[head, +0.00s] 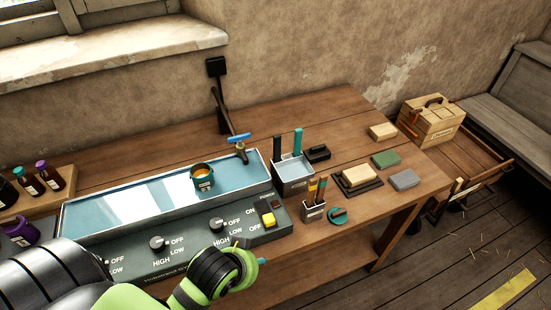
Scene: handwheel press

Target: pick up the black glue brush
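A black upright handle (277,149), which looks like the black glue brush, stands in a dark square pot (294,184) with pale blue content. Its lower end is hidden in the pot. A teal handle (298,142) stands beside it. My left gripper (248,262), green and black, is in front of the control panel at the bottom of the picture, well short of the pot and apart from it. Its fingers are seen from behind, so its opening is unclear. My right gripper is not in view.
A long water trough (120,212) with a tin (202,177) and a tap (238,142) lies left of the pot. A small brush cup (313,211), a teal round item (337,215), and several blocks stand nearby.

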